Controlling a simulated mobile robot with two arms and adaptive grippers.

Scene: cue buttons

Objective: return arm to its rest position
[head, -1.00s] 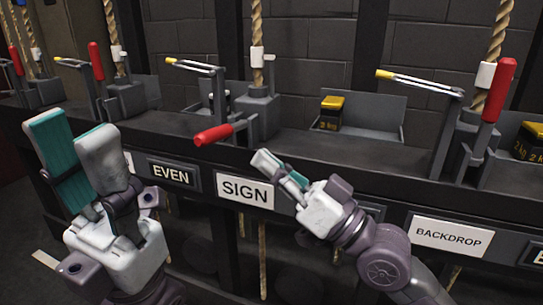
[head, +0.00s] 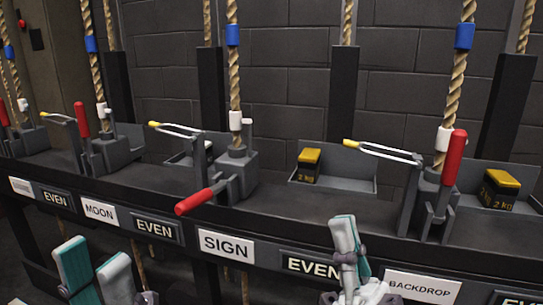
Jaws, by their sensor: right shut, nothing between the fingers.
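My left gripper (head: 94,258) is at the lower left in the head view, below the front of the shelf. Its two teal-and-grey fingers stand apart with nothing between them. My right gripper (head: 343,225) is at the lower middle right, in front of the shelf edge between the SIGN and BACKDROP labels. Its fingers point up, are shut and hold nothing. It is apart from the red SIGN lever (head: 193,202), which is tilted down towards me. The lower parts of both grippers are cut off by the frame.
The shelf (head: 285,217) carries rope locks with red levers. The BACKDROP lever (head: 453,160) stands upright. Ropes rise behind.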

